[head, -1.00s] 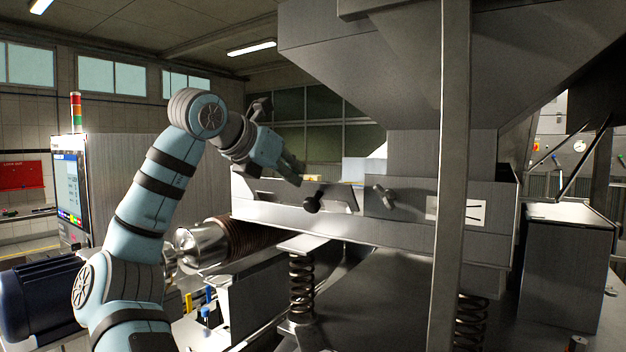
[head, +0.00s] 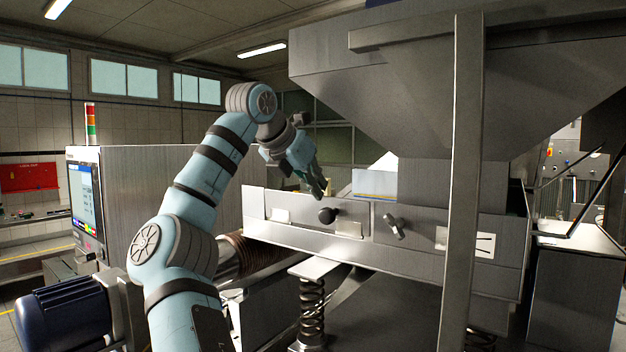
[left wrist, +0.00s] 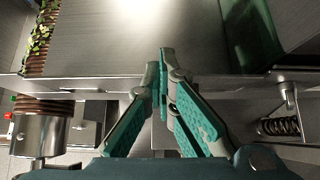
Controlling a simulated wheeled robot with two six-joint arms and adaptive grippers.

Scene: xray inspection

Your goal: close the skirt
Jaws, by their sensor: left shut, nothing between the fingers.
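The skirt, taken to be the grey metal flap with a black knob (head: 327,215), is on the side of the long feeder trough (head: 400,262). It looks upright, roughly in line with the panel beside it. My left gripper (head: 318,190) is shut and empty, pointing down just above the flap's top edge, slightly left of the knob. Whether it touches the flap is unclear. In the left wrist view the closed fingertips (left wrist: 166,62) lie over bare grey metal; the knob is not seen there. My right gripper is out of view.
A T-shaped metal latch (head: 393,226) sits right of the flap. A vertical post (head: 464,200) stands in front of the trough, with a large hopper (head: 400,100) above. A coil spring (head: 312,312) supports the trough from below. A screen cabinet (head: 86,200) stands left.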

